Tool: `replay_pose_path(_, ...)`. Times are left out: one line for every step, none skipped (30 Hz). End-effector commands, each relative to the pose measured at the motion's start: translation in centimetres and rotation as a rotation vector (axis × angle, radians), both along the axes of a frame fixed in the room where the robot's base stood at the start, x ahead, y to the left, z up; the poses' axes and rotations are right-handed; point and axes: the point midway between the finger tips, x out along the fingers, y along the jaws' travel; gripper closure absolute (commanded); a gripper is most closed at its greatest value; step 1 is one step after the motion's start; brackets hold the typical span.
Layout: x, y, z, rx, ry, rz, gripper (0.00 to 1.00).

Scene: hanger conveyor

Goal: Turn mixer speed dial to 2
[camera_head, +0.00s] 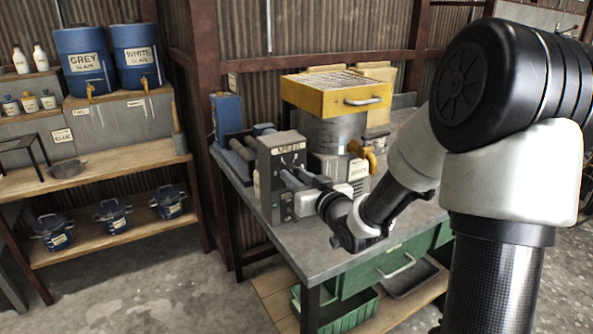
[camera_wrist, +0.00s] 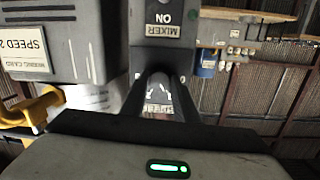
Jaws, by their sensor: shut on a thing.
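The grey mixer control box (camera_head: 266,172) stands on the workbench in the head view, with a label on its upper front. My gripper (camera_head: 298,180) reaches in from the right and is at the front of this box. In the wrist view, the panel (camera_wrist: 203,52) appears upside down with "MIXER" and "ON" labels. My gripper's fingertips (camera_wrist: 158,78) close on the speed dial there, which they and the view angle mostly hide. A "SPEED" plate shows partly between the fingers. The dial's pointer position cannot be read. A mixing card (camera_wrist: 25,52) reading "SPEED 2" is at left in the wrist view.
A yellow-topped machine (camera_head: 335,97) with a yellow tap (camera_head: 362,152) stands close behind my gripper on the metal workbench (camera_head: 315,240). Blue glaze barrels (camera_head: 84,62) and lidded blue pots (camera_head: 112,216) sit on shelves at left. Open floor lies between them.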

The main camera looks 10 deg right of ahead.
Motion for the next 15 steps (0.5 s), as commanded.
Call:
replay_pose_path(0.07,-0.02,0.49,0.043,0.011,-0.001,0.95)
replay_pose_path(0.07,-0.02,0.51,0.069,0.021,0.000,0.95)
replay_pose_path(0.07,-0.03,0.49,0.106,0.032,0.000,0.95)
replay_pose_path(0.07,-0.04,0.48,0.132,0.042,0.000,0.95)
replay_pose_path(0.07,-0.05,0.48,0.159,0.051,0.000,0.95)
replay_pose_path(0.07,-0.06,0.52,0.195,0.062,-0.001,0.95)
replay_pose_path(0.08,-0.07,0.54,0.223,0.070,0.000,0.95)
replay_pose_path(0.08,-0.07,0.53,0.251,0.080,-0.001,0.95)
replay_pose_path(0.07,-0.05,0.53,0.286,0.091,0.000,0.95)
replay_pose_path(0.07,-0.05,0.55,0.314,0.100,0.000,0.95)
replay_pose_path(0.07,-0.04,0.55,0.341,0.109,0.000,0.95)
replay_pose_path(0.07,-0.06,0.53,0.377,0.122,-0.001,0.95)
replay_pose_path(0.08,-0.08,0.54,0.404,0.130,-0.001,0.95)
replay_pose_path(0.08,-0.10,0.57,0.431,0.138,-0.001,0.95)
replay_pose_path(0.08,-0.11,0.57,0.467,0.150,-0.001,0.95)
